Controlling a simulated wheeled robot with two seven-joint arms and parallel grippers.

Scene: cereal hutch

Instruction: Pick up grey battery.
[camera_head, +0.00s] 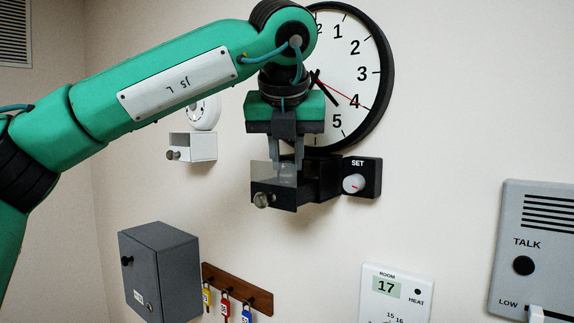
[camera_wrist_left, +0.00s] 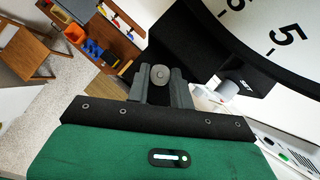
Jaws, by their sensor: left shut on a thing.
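My left gripper (camera_head: 286,168) points down at the small dark drawer (camera_head: 281,195) that stands open below the wall clock. Its fingertips are at the drawer's top opening. In the left wrist view the fingers (camera_wrist_left: 160,85) are shut on a small round grey thing, which I take to be the grey battery (camera_wrist_left: 160,73); its round end faces the camera. In the head view the fingers and the drawer's walls mostly hide the battery. I cannot tell whether it touches the drawer floor. My right gripper is in neither view.
The clock (camera_head: 362,75) and the SET dial box (camera_head: 362,178) are close beside my gripper. A white open drawer (camera_head: 200,147), a grey wall box (camera_head: 160,270), a key rack (camera_head: 238,288), a thermostat (camera_head: 395,293) and an intercom (camera_head: 535,255) are around. The wall between them is clear.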

